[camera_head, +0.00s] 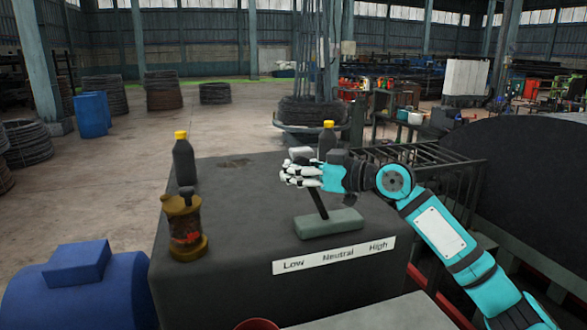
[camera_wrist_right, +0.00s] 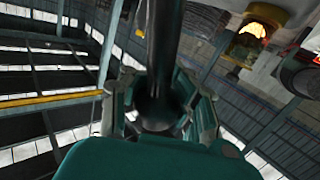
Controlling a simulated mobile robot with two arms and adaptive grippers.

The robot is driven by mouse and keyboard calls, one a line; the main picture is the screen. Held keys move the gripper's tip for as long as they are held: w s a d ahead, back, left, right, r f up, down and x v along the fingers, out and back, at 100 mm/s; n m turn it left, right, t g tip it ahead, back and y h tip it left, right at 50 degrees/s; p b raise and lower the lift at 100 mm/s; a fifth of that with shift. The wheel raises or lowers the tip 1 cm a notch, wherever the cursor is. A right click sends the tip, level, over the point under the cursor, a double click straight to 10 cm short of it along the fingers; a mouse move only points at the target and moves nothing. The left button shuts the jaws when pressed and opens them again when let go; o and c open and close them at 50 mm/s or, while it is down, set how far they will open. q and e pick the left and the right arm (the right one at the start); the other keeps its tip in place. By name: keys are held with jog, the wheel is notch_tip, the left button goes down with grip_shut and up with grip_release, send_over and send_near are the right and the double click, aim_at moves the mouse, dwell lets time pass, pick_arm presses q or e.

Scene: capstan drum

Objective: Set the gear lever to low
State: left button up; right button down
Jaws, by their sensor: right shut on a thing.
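The gear lever (camera_head: 317,203) is a dark shaft rising from a grey-green base block (camera_head: 330,224) on top of a dark cabinet. Its shaft leans to the left, toward the Low side. A white label strip (camera_head: 334,256) on the cabinet's front edge reads Low, Neutral, High from left to right. My right gripper (camera_head: 301,174) is shut around the upper lever, just below a grey knob-like end (camera_head: 300,154). In the right wrist view the dark shaft (camera_wrist_right: 166,50) runs between the fingers (camera_wrist_right: 155,108). My left gripper is out of view.
On the cabinet top (camera_head: 245,225) stand a brass-coloured oil can (camera_head: 183,228) and a dark bottle with a yellow cap (camera_head: 184,162). Another such bottle (camera_head: 328,138) is behind my right gripper. A blue motor-like drum (camera_head: 80,288) is at left; dark railings (camera_head: 435,165) are at right.

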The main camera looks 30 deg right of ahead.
jog(key=shift+s+a+f, duration=0.1)
jog(key=shift+a+f, duration=0.3)
jog(key=shift+f, duration=0.1)
jog(key=c, duration=1.9)
grip_release()
jog(key=shift+o, duration=1.3)
jog(key=shift+s+r, duration=0.1)
jog(key=shift+s, duration=0.1)
jog(key=o, duration=0.7)
jog(key=shift+s+d+r, duration=0.45)
jog(key=shift+s+r, duration=0.05)
jog(key=shift+s, duration=0.15)
jog(key=shift+o, duration=0.5)
jog(key=shift+s, duration=0.1)
jog(key=shift+a+r, duration=0.1)
jog(key=shift+a, duration=0.05)
jog(key=shift+w, duration=0.2)
jog(key=v, duration=1.2)
jog(key=shift+s, duration=0.1)
